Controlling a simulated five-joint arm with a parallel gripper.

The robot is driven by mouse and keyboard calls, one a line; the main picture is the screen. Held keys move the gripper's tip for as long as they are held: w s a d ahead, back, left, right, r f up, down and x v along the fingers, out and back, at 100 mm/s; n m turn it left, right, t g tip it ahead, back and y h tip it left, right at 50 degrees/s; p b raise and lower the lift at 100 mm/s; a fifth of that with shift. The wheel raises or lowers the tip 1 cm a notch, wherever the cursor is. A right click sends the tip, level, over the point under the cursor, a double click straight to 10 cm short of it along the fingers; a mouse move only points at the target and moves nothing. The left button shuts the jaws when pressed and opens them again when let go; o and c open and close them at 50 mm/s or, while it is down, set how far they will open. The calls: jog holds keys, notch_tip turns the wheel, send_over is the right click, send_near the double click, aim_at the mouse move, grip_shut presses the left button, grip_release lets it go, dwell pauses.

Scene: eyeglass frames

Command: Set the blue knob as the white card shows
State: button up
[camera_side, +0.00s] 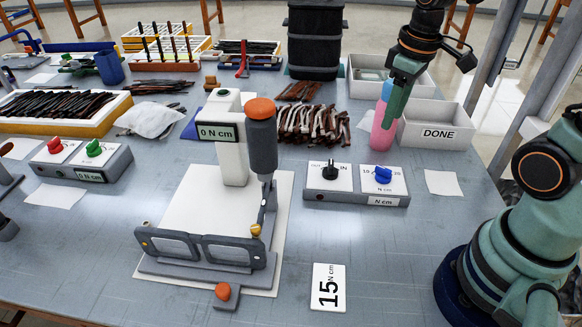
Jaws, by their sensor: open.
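The blue knob (383,175) sits on the right white plate of a grey control box (356,198), right of the table's middle. Small numbers are printed around it, seemingly 15 on its left and 20 on its right; which one it points to is too small to tell. The white card (328,287) lies on the table near the front and reads 15 N cm, turned sideways. My gripper (392,122) hangs above and behind the knob, pointing down, open and apart from it. It partly covers a pink bottle (381,135).
A black knob (330,168) is left of the blue one on the same box. A torque stand (232,150) with eyeglass frames (205,246) stands to the left. A DONE bin (437,125) is behind right. The table right of the card is clear.

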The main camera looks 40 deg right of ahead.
aim_at(384, 168)
jog(key=shift+n+g, duration=0.4)
jog(key=shift+g, duration=0.3)
jog(key=f, duration=0.4)
jog(key=d+f, duration=0.1)
jog(key=f, duration=0.9)
jog(key=shift+d+f, duration=0.15)
jog(key=shift+d, duration=0.15)
jog(key=shift+c, duration=0.3)
grip_shut()
